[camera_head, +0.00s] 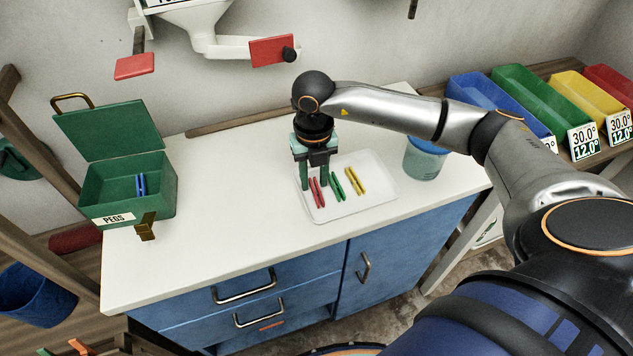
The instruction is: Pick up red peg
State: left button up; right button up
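The red peg (316,193) lies in the white tray (345,208) on the worktop, at the tray's left side. My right gripper (315,184) points down over it, with its two green fingers apart, one to each side of the peg's far end. I cannot tell whether the fingers touch the peg. A green peg (337,187) and a yellow peg (356,181) lie to the right of the red one in the same tray. My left gripper is not in view.
An open green box (101,207) labelled PEGS stands at the left, with a blue peg (140,186) inside. A blue-green cup (424,160) stands right of the tray. Coloured bins (535,95) line the right. Worktop (225,215) between box and tray is clear.

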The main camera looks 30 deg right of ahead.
grip_shut()
jog(key=shift+r, duration=0.1)
dwell(0.4)
